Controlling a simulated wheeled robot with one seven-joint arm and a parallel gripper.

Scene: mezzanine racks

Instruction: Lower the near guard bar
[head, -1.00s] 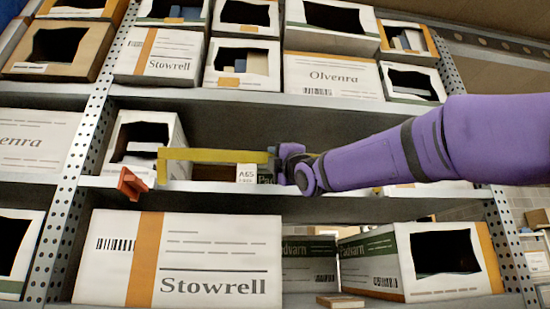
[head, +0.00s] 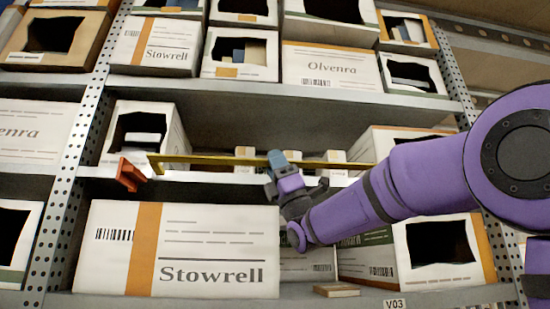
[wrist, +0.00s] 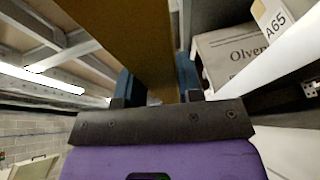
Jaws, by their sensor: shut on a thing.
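The near guard bar (head: 215,160) is a long yellow bar across the front of the middle shelf bay in the head view. Its bent left end is just right of an orange bracket (head: 130,173) at the shelf edge, with a small gap visible between them. My gripper (head: 277,161) is shut on the bar around its middle. In the wrist view the bar (wrist: 135,42) runs between my two blue fingers (wrist: 155,85). My arm hides part of the bay to the right, and the bar's right end cannot be made out clearly.
A Stowrell box (head: 215,250) stands on the shelf below, left of my arm. An open white box (head: 147,138) and several small cartons (head: 335,156) stand behind the bar. Perforated posts (head: 75,165) flank the bay. An Olvenra box (head: 330,68) is above.

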